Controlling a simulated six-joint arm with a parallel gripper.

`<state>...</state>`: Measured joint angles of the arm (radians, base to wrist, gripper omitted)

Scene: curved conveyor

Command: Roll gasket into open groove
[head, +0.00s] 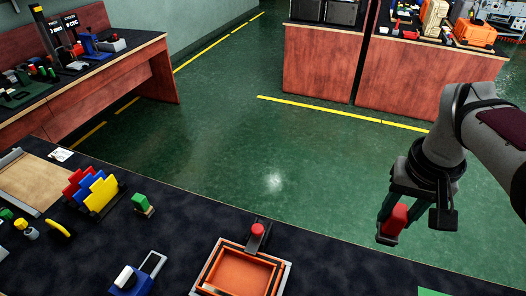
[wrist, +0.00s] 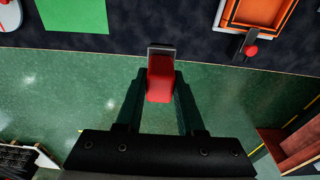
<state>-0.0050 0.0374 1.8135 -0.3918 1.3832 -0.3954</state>
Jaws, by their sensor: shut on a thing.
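My gripper (head: 392,222) is at the right of the head view, shut on a red block-like tool (wrist: 160,80) with a dark grey end. It hangs over the floor side of the table's edge, to the right of the tray and apart from it. An orange tray (head: 240,273) with a pale outer frame and a dark line around its inside lies at the bottom middle. It also shows at the top right of the wrist view (wrist: 262,12). I cannot tell the gasket from the groove there. A red knob on a dark mount (head: 257,231) is at the tray's far edge.
The dark table (head: 330,255) is clear right of the tray, up to a green patch (head: 430,292). Left stand a blue device (head: 130,280), a green block (head: 141,202), coloured plates in a rack (head: 92,190) and a wooden board (head: 40,182).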

